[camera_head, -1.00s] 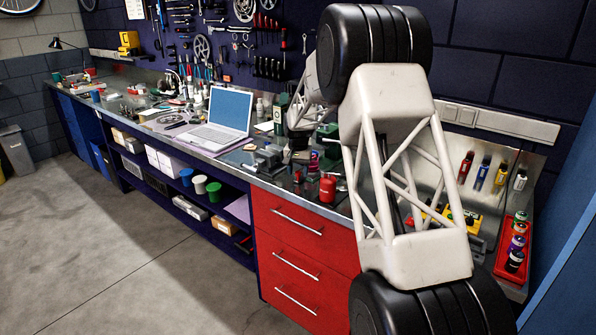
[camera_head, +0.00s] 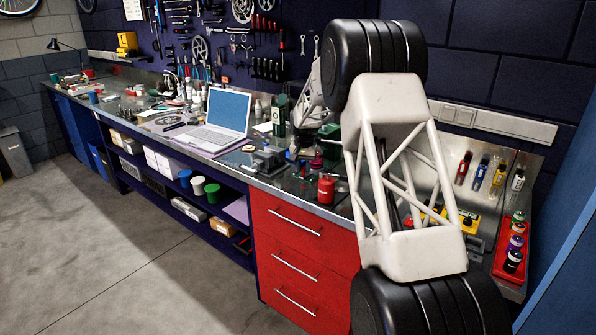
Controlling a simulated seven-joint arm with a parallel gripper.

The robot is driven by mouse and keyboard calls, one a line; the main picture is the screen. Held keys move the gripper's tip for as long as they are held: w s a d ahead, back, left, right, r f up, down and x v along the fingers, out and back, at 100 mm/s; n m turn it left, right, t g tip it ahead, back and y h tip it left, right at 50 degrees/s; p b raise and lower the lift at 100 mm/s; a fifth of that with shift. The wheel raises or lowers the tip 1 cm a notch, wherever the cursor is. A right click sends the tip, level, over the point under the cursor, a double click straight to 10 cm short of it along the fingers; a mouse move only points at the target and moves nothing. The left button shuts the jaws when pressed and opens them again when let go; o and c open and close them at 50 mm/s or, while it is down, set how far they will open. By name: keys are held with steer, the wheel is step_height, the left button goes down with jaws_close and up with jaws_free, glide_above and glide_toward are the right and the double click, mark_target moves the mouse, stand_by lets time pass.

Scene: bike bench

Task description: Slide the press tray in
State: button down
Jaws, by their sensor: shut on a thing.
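A dark green press (camera_head: 278,112) stands at the back of the metal bench, in the right half of the view. My gripper (camera_head: 298,155) is low over the bench just in front and to the right of the press. It is small and dark here. It is shut on what seems to be the press tray, but the tray is too small and too much covered to make out clearly. How far the tray sits in the press cannot be told. My pale arm link hides much of the bench to the right.
A grey vise-like block (camera_head: 268,158) sits left of my gripper. A red can (camera_head: 326,188) stands near the front edge. An open laptop (camera_head: 222,122) lies further left. A red tray (camera_head: 508,250) with several bottles is at the right. Tools hang behind.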

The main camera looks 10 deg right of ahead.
steer(key=shift+w+d, duration=0.2)
steer(key=shift+w, duration=0.05)
steer(key=c, duration=0.9)
jaws_free()
steer(key=shift+r, duration=0.2)
steer(key=shift+r, duration=3.75)
steer(key=shift+c, duration=0.3)
